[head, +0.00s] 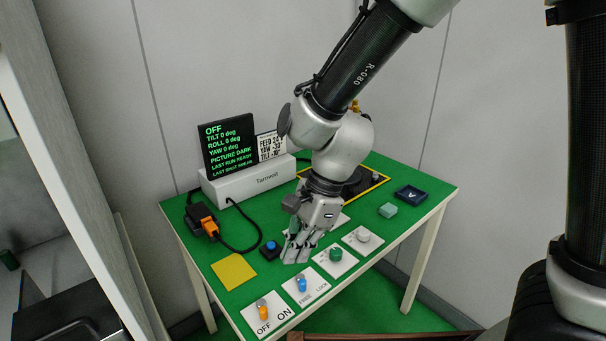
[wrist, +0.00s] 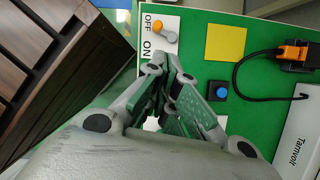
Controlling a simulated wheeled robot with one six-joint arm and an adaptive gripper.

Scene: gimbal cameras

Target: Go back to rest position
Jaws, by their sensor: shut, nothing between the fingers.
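My gripper (head: 300,252) is shut and empty above the front part of the green table (head: 228,298). In the head view its fingers point down beside the switch and knob plates. In the wrist view my gripper (wrist: 165,62) shows its closed fingertips near the orange OFF/ON switch (wrist: 159,34); I cannot tell whether they touch anything. The orange switch (head: 264,312), a blue switch (head: 302,285), a green knob (head: 336,254) and a white knob (head: 363,235) sit on white plates along the front edge. The display (head: 227,150) reads OFF, with tilt, roll and yaw at 0 deg and PICTURE DARK.
A blue button (head: 270,246) and yellow square (head: 233,271) lie left of my gripper.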

